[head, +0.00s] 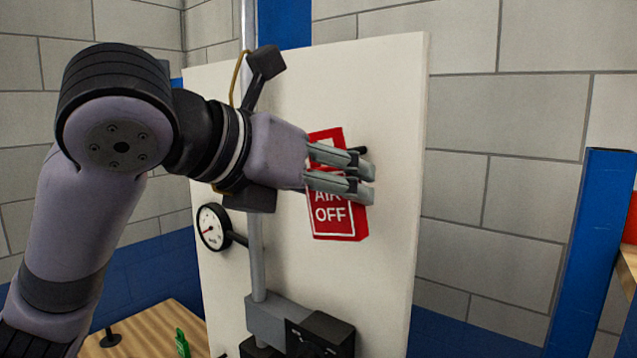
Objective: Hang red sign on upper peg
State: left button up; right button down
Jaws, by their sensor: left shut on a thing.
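The red sign (336,222) with white lettering "AIR OFF" is in front of the white panel (395,100) in the head view. My left gripper (368,182) reaches in from the left and is shut on the sign. Its fingers cover the sign's upper middle part. A dark peg tip (360,150) shows just right of the sign's top, beside the upper finger. I cannot tell whether the sign is on the peg, as the fingers and the sign hide the contact. My right gripper is not in view.
A round gauge (213,227) sticks out at the panel's left, near a vertical grey pipe (256,265). A dark valve block (318,332) is below the sign. A wooden table (140,325) is at lower left. A blue post (590,250) stands at right.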

pick_arm(q)
jog(key=shift+w+d, duration=0.3)
jog(key=shift+w, duration=0.15)
jog(key=shift+w+d, duration=0.1)
jog(key=x, duration=0.5)
jog(key=shift+w+a+r, duration=0.2)
jog(key=shift+w+r, duration=0.05)
jog(key=shift+r, duration=0.1)
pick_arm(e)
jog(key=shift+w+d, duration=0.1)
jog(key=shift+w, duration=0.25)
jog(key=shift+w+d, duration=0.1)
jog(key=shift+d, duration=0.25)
pick_arm(q)
jog(key=o, duration=1.2)
jog(key=shift+d, duration=0.1)
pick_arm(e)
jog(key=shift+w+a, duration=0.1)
